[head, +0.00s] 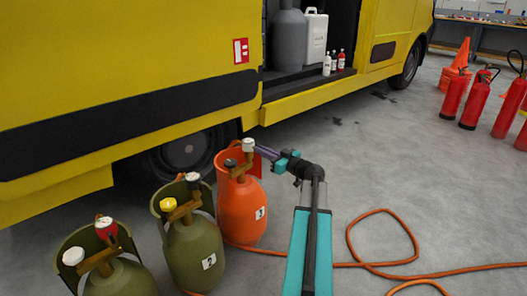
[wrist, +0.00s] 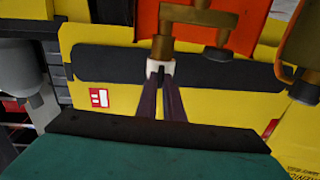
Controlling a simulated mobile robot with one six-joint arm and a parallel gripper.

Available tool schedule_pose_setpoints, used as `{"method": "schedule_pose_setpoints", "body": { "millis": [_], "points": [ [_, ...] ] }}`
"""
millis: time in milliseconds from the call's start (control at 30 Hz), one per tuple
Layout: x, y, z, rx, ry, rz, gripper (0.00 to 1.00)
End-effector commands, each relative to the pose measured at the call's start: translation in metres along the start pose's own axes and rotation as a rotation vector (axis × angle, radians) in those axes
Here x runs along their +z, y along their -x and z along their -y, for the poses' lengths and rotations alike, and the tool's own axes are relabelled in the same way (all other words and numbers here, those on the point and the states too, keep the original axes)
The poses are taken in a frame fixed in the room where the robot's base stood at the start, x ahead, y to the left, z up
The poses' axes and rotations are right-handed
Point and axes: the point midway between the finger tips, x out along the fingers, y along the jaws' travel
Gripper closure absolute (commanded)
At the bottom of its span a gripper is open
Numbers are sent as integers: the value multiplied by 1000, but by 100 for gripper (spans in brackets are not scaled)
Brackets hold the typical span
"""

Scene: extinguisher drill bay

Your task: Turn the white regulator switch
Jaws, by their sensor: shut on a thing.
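The white regulator switch (head: 247,145) sits at the top of the orange gas cylinder (head: 242,210), on its brass valve. In the wrist view the white switch (wrist: 160,67) is at the end of the brass fitting (wrist: 200,17), between the tips of my purple fingers. My gripper (head: 256,150) reaches in from the right and is shut on the switch; the wrist view also shows my gripper (wrist: 161,75). A dark knob (wrist: 217,53) sits beside it on the same fitting. The fingers hide part of the switch.
Two olive cylinders (head: 195,250) (head: 120,280) with white, yellow and red knobs stand left of the orange one. A yellow truck (head: 130,60) is behind. An orange hose (head: 385,263) lies on the floor at right. Red extinguishers (head: 475,103) stand far right, with clear floor between.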

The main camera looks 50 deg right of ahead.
Motion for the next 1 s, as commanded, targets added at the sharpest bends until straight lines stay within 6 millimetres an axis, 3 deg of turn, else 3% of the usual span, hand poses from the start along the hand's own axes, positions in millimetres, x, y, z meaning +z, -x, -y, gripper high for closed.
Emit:
{"method": "schedule_pose_setpoints", "body": {
  "millis": [367,1000],
  "points": [
    [0,0,-1,0,-210,1,100],
    [-1,0,-2,0,-809,2,100]
  ]
}}
